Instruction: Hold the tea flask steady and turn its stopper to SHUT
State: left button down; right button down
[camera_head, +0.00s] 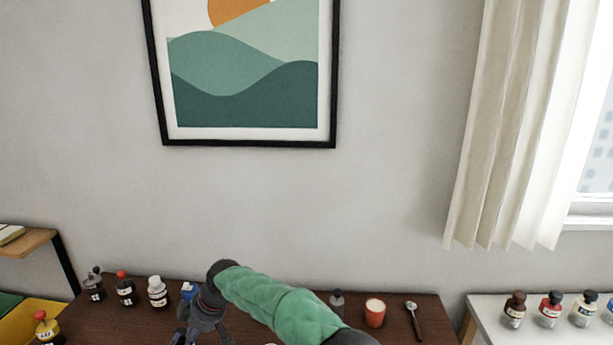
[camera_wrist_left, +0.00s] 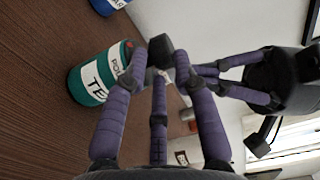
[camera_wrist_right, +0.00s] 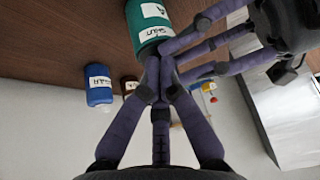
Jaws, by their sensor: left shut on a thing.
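The tea flask is a green cylinder (camera_wrist_left: 92,82) with a white TEA label and a smaller POUR label near its top, in the left wrist view. It also shows in the right wrist view (camera_wrist_right: 140,12), with another small label near the top. My left gripper (camera_wrist_left: 160,62) is shut at the flask's top end, on what seems to be the dark stopper (camera_wrist_left: 160,48), mostly hidden by fingers. My right gripper (camera_wrist_right: 158,68) is at the same top end, its fingers drawn close together; whether they hold anything is hidden. In the head view my right gripper (camera_head: 201,331) points down.
A blue canister (camera_wrist_right: 98,84) stands near the flask. Small bottles (camera_head: 157,292) line the brown table's back left. A red cup (camera_head: 375,312) and a spoon (camera_head: 414,319) lie right of my right arm. More bottles stand on a white surface (camera_head: 489,302).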

jog(key=shift+w, duration=1.1)
jog(key=shift+d, duration=0.15)
dwell(0.3)
notch_tip(320, 180, up, 6)
jog(key=shift+d, duration=0.3)
dwell(0.4)
jog(key=shift+r, duration=0.1)
notch_tip(320, 180, down, 6)
jog(key=s, duration=0.2)
jog(key=shift+s+a, duration=0.35)
jog(key=shift+a, duration=0.05)
dwell(0.6)
